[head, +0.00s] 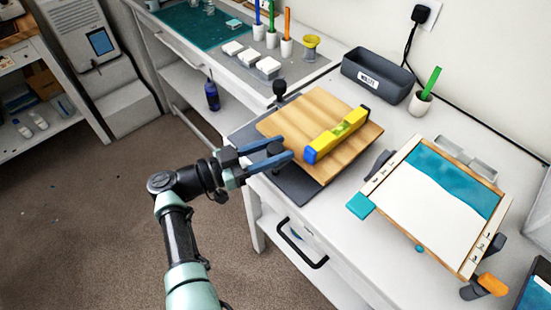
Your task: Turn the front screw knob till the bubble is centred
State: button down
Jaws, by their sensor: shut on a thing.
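A wooden board (290,118) rests over a dark base plate (297,186) on the bench. The dark front screw knob (274,148) is at the board's near left edge. My gripper (284,148) reaches in from the left with its two blue fingers on either side of this knob, shut on it. Another dark screw knob (279,88) stands at the board's far left corner.
A framed blue and white panel (412,208) stands on the bench to the right, with a teal block (360,206) at its left corner. A grey bin (378,75) and a cup with a green stick (421,103) are behind. A drawer handle (300,245) juts from the bench front.

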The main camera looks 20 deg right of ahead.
jog(key=shift+f+m+g+b, duration=0.2)
jog(key=shift+m+g+b, duration=0.2)
jog(key=shift+g+b, duration=0.35)
jog(key=c, duration=0.6)
grip_release()
jog(key=shift+c, duration=0.2)
jog(key=shift+o, duration=1.1)
jog(key=shift+r, duration=0.1)
jog(key=shift+a, duration=0.15)
